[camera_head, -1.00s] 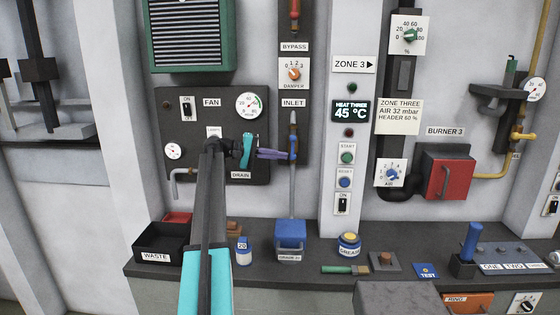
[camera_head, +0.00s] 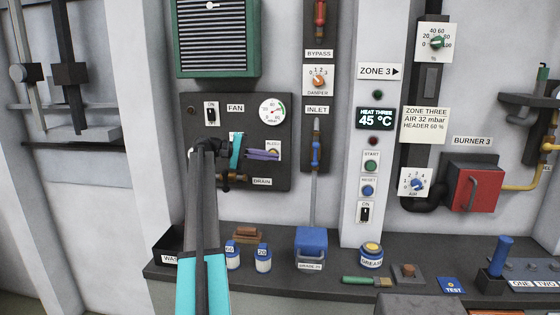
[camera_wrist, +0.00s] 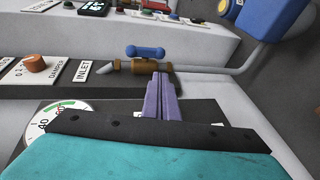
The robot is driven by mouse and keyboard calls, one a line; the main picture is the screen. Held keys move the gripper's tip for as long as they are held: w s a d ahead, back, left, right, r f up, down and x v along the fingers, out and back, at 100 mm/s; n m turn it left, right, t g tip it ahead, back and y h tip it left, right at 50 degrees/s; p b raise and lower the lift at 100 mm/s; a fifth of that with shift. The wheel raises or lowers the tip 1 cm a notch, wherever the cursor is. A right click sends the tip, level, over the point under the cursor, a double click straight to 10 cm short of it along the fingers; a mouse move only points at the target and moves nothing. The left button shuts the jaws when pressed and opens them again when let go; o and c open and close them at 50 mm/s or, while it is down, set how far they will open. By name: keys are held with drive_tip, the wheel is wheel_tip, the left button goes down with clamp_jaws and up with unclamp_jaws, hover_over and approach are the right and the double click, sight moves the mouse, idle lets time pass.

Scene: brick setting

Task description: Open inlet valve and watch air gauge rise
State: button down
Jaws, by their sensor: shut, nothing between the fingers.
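The inlet valve (camera_head: 316,152), with a blue handle and brass body, sits on the pipe under the INLET label. In the wrist view its blue handle (camera_wrist: 146,53) lies along the line of the pipe. My gripper (camera_head: 279,154) has purple fingers, shut and empty, pointing right at the valve from the left. In the head view a gap shows between fingertips and valve. In the wrist view the fingertips (camera_wrist: 161,77) appear just below the brass body. A round white gauge (camera_head: 272,111) with a green arc is on the FAN panel; its exact reading is too small to tell.
My arm crosses in front of the FAN panel (camera_head: 188,112), covering its lower left. Below, the dark bench (camera_head: 330,285) holds a blue box (camera_head: 311,240), bottles and a grease tub (camera_head: 372,257). A pillar (camera_head: 388,205) with buttons stands right of the valve.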

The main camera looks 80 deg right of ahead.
drive_tip(key=shift+v, duration=0.85)
drive_tip(key=shift+r+p, duration=0.1)
drive_tip(key=shift+p, duration=0.2)
